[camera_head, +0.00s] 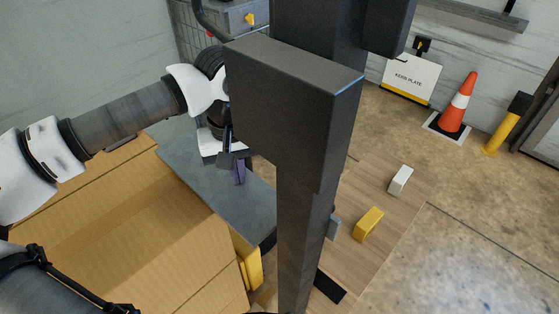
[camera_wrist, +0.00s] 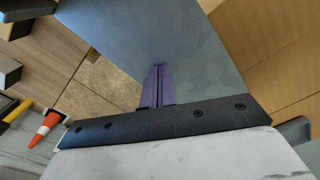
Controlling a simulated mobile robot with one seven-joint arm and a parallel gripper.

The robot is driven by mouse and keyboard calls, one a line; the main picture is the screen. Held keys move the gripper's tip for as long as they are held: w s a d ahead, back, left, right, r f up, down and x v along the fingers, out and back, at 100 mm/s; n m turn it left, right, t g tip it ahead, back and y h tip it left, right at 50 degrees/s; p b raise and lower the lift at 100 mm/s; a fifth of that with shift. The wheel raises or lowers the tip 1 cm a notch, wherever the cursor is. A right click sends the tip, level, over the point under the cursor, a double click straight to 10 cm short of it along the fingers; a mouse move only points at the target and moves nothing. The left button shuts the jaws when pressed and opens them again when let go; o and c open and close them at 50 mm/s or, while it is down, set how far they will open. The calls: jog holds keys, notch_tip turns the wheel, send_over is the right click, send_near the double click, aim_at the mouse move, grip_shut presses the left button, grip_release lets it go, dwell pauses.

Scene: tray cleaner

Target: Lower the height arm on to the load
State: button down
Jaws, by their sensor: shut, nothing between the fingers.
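A dark upright post (camera_head: 306,225) with a thick block-like arm (camera_head: 285,90) at its top fills the middle of the head view. I cannot tell for certain whether this is the height arm. My gripper (camera_head: 239,175) is just left of the post, pointing down over a grey-blue slab (camera_head: 200,170). In the wrist view, its purple fingers (camera_wrist: 157,88) are together and empty above the slab (camera_wrist: 165,35). Whether the fingertips touch the slab is unclear. An open cardboard box (camera_head: 130,225) lies beside the slab; no separate load can be made out.
A yellow block (camera_head: 368,224) and a white block (camera_head: 400,180) lie on the wooden floor right of the post. A traffic cone (camera_head: 459,101), a yellow bollard (camera_head: 507,125) and a sign (camera_head: 408,80) stand farther back. The concrete floor at right is clear.

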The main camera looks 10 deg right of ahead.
jog(key=shift+f+b, duration=0.6)
jog(key=shift+f, duration=0.15)
jog(key=shift+r, duration=0.1)
jog(key=shift+r+p, duration=2.5)
jog(key=shift+r, duration=1.5)
